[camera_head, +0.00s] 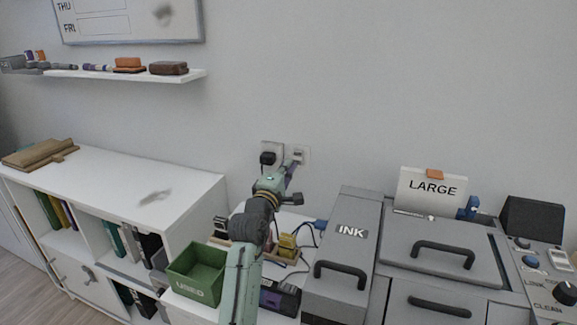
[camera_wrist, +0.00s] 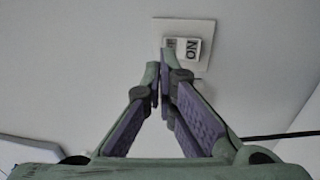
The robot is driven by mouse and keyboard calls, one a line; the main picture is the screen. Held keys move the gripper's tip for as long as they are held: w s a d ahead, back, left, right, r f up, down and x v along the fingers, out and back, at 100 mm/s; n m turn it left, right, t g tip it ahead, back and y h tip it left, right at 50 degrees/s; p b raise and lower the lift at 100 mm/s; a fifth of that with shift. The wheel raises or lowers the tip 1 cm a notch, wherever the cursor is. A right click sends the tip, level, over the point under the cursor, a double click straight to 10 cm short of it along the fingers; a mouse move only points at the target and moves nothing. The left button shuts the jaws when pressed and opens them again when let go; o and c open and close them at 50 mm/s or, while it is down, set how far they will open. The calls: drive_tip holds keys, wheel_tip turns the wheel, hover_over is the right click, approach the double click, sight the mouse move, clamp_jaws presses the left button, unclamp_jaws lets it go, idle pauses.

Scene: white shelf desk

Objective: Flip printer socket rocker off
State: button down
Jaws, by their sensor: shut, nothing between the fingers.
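In the wrist view the plate (camera_wrist: 208,30) shows a white rocker (camera_wrist: 190,48) marked "ON". The side of the rocker nearest my fingers is partly hidden. My gripper (camera_wrist: 160,68) is shut and empty, with its fingertips at the lower left edge of the rocker. I cannot tell whether they touch it.
The grey printer (camera_head: 340,250) marked "INK" stands to the right of my arm. A green bin (camera_head: 197,274) marked "USED" is to the left. A white shelf desk (camera_head: 120,200) extends left, and a wall shelf (camera_head: 130,76) hangs above it. The wall around the plates is clear.

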drive_tip(key=r+b+v, duration=0.1)
drive_tip(key=v, duration=0.6)
drive_tip(key=shift+s+a+r+b, duration=0.2)
drive_tip(key=shift+s+b, duration=0.1)
drive_tip(key=shift+s, duration=0.1)
